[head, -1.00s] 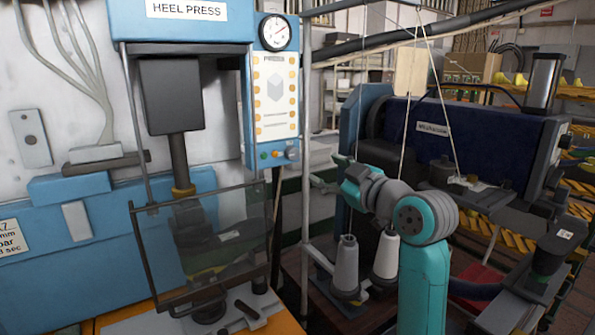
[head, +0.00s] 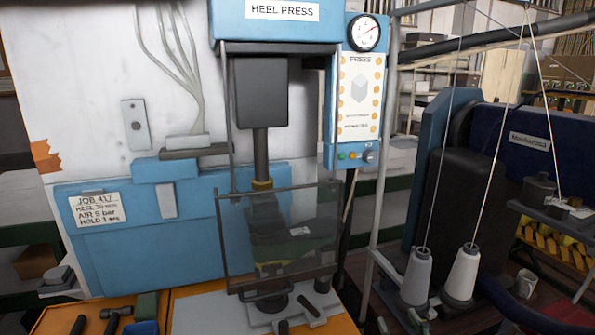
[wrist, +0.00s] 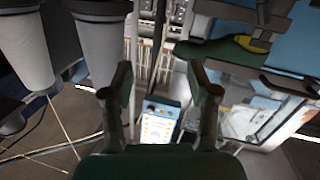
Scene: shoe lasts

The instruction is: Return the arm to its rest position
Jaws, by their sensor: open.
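My gripper (wrist: 159,82) shows in the wrist view with its two dark fingers apart and nothing between them. The wrist picture looks upside down. Two grey thread cones (wrist: 103,45) stand close by at its upper left, and the heel press's control panel (wrist: 158,125) lies beyond the fingers. My arm and gripper are not in the head view now. There, the blue heel press (head: 280,28) stands in the middle, with a clear guard (head: 318,225) in front of a dark green form.
Two thread cones (head: 463,272) stand right of the press, with threads running up. A dark blue machine (head: 520,140) is behind them. Tools such as a hammer (head: 113,315) lie on the orange bench at bottom left. A job sign (head: 95,211) is on the press.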

